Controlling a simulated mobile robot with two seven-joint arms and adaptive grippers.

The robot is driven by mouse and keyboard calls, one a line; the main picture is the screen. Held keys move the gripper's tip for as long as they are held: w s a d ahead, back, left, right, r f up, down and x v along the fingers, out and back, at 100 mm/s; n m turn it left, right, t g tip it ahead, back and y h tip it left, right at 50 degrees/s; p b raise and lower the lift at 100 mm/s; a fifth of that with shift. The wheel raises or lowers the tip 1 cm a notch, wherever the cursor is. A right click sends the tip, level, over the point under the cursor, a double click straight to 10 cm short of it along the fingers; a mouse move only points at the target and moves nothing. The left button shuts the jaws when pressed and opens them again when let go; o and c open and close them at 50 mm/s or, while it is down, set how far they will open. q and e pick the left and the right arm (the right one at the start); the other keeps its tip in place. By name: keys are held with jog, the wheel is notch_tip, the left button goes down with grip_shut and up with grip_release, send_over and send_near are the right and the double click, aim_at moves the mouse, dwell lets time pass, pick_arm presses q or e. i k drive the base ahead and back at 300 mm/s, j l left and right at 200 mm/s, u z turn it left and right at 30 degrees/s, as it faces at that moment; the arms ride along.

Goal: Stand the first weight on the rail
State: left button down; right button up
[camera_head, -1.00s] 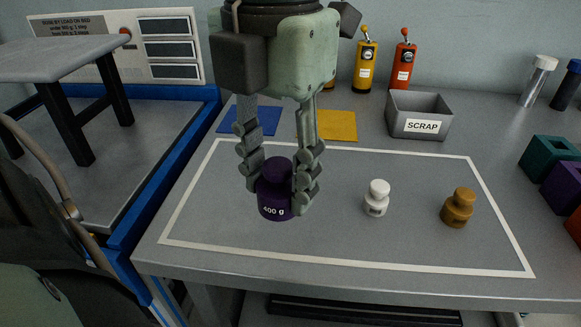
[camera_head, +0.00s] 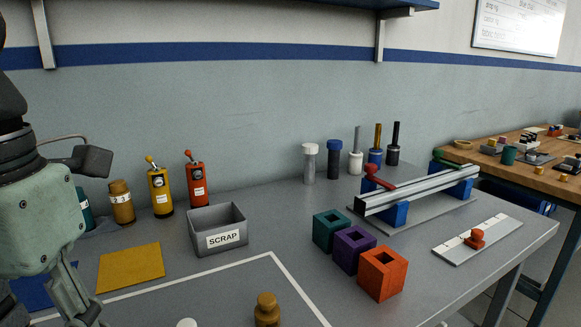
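The long metal rail (camera_head: 415,192) rests on blue blocks on a grey plate at the table's right, with a red lever near its left end and a green one near its far end. My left gripper (camera_head: 78,300) is at the left edge of the view, far from the rail. Its fingers point down and the fingertips are below the frame. The purple 400 g weight is out of view. The brass weight (camera_head: 267,309) and the top of the white weight (camera_head: 187,323) show at the bottom edge. My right gripper is not in view.
A grey SCRAP bin (camera_head: 227,240) stands mid-table. Teal, purple (camera_head: 352,262) and orange hollow blocks (camera_head: 382,285) stand in front of the rail. A pale scale plate (camera_head: 478,240) with an orange knob lies to the right. Several capped cylinders stand behind. Bottles stand at the back left.

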aim_at(416, 183)
jog(key=i+l, duration=0.15)
jog(key=l, duration=0.25)
jog(key=i+l, duration=0.15)
jog(key=l, duration=0.2)
jog(key=i+l, duration=0.15)
jog(key=l, duration=0.25)
jog(key=i+l, duration=0.15)
jog(key=l, duration=0.25)
jog(key=i+l, duration=0.15)
jog(key=l, duration=0.25)
jog(key=i+l, duration=0.15)
jog(key=l, duration=0.2)
jog(key=i+l, duration=0.15)
jog(key=l, duration=0.25)
jog(key=i+l, duration=0.15)
jog(key=l, duration=0.25)
